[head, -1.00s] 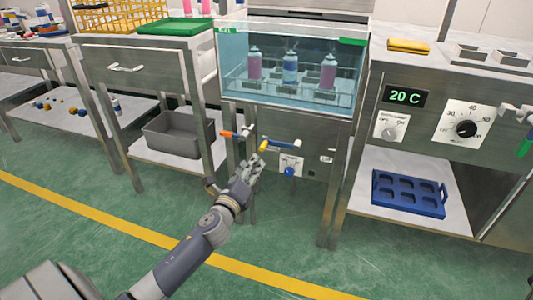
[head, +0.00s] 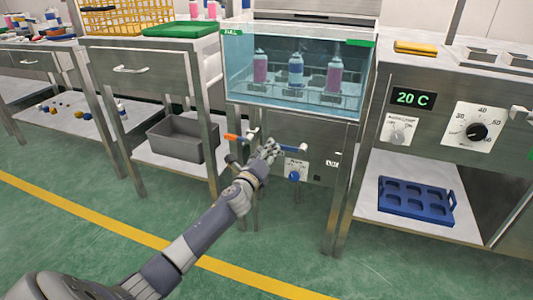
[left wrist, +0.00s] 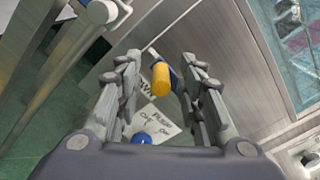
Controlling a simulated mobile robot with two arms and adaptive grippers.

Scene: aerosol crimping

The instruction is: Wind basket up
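My left gripper (head: 274,146) is in front of the panel below the tank and hides the yellow knob in the head view. In the left wrist view the yellow knob (left wrist: 160,78) is between the spread fingers of my left gripper (left wrist: 160,75), closer to the right finger. A blue bar shows beside the knob. Whether a finger touches the knob is unclear. My right gripper is out of view.
An orange-tipped handle (head: 231,137) and a blue handle with a white end (head: 293,148) are close to my left gripper. A blue knob (head: 294,176) is below. A blue tray (head: 415,200) is on the right shelf, a grey bin (head: 183,137) on the left.

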